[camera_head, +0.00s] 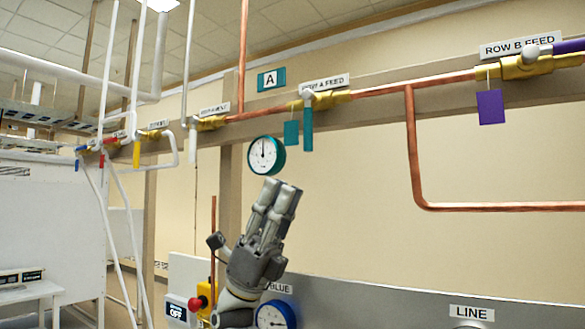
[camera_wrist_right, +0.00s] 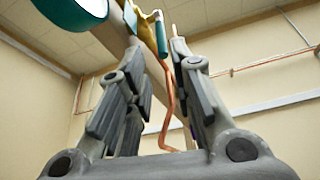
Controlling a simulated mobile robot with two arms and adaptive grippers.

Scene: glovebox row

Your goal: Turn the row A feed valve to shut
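The row A feed valve (camera_head: 330,97) is a brass body on the copper pipe, under a partly covered "ROW A FEED" label. Its teal lever (camera_head: 308,130) hangs straight down, across the pipe, beside a teal tag (camera_head: 291,133). My right gripper (camera_head: 281,187) points up, below and left of the lever and apart from it. In the right wrist view, the fingers of my right gripper (camera_wrist_right: 157,55) stand apart with nothing between them. The teal lever (camera_wrist_right: 161,35) shows beyond the fingertips there. My left gripper is not in view.
A teal-rimmed gauge (camera_head: 266,155) is just above my right gripper. The row B feed valve (camera_head: 525,66) is at the right, with its purple lever along the pipe. A blue gauge (camera_head: 272,316) and a red button (camera_head: 195,304) are low down. Copper pipe (camera_head: 412,150) drops right of the valve.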

